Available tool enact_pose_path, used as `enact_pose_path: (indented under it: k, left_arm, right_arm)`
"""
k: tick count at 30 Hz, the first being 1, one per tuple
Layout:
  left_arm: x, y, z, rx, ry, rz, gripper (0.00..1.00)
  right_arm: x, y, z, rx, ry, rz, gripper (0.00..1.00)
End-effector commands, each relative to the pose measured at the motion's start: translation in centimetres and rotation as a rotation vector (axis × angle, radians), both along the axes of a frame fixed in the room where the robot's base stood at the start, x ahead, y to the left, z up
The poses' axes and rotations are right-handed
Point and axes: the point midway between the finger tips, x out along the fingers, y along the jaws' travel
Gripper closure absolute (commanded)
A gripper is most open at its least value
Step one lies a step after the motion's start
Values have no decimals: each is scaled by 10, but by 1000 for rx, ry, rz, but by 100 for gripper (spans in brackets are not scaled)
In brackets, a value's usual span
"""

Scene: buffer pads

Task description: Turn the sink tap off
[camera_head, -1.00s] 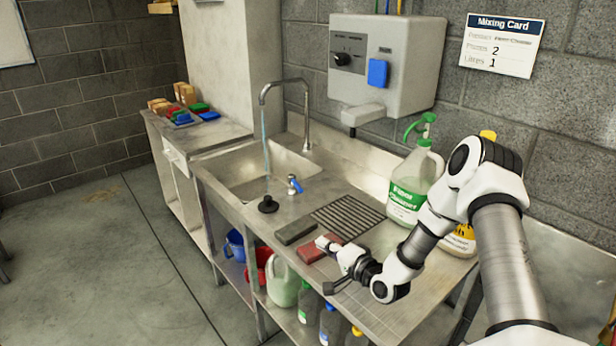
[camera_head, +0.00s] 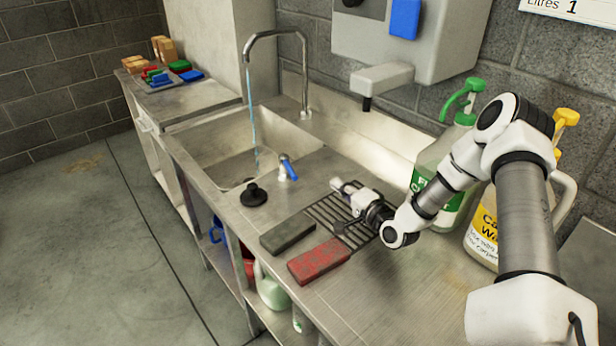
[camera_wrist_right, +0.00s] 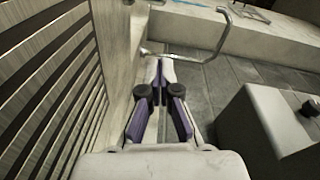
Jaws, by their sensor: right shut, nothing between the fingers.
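The sink tap has a curved metal spout (camera_head: 272,34) above the basin (camera_head: 215,150), and a thin stream of water (camera_head: 252,115) runs from it. A small tap valve with a blue lever (camera_head: 290,170) stands on the counter in front of the spout's base. My right gripper (camera_head: 338,184) is shut and empty above the slotted drain grate, a short way right of the blue lever and apart from it. In the right wrist view its fingers (camera_wrist_right: 160,72) are together, and the curved spout (camera_wrist_right: 226,40) shows beyond. My left gripper is out of view.
A black plug (camera_head: 253,195) lies by the basin's edge. A dark pad (camera_head: 287,234) and a red pad (camera_head: 320,262) lie in front of the drain grate (camera_head: 325,211). A green-topped bottle (camera_head: 428,170) and a yellow-topped jug (camera_head: 482,228) stand right, beside my arm. A wall dispenser (camera_head: 375,45) hangs above.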

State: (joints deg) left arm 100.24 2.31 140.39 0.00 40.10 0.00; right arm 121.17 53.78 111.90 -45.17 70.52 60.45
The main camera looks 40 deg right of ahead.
Motion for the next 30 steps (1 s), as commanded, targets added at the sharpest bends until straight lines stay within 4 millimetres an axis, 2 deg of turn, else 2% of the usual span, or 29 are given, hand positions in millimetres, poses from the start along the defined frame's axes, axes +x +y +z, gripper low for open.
enact_pose_path:
  k: [5, 17, 21, 24, 30]
  left_arm:
    - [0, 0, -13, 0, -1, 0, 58]
    - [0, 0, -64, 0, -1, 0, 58]
    - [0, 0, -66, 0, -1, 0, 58]
    - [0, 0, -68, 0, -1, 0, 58]
    - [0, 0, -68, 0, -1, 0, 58]
  right_arm:
    - [15, 0, -5, -3, -1, 2, 100]
    - [100, 1, -10, -5, -3, 2, 100]
    - [106, 24, -12, -1, 2, 4, 100]
    - [108, 34, -12, 0, 1, 2, 100]
    - [109, 38, -12, 0, 1, 0, 100]
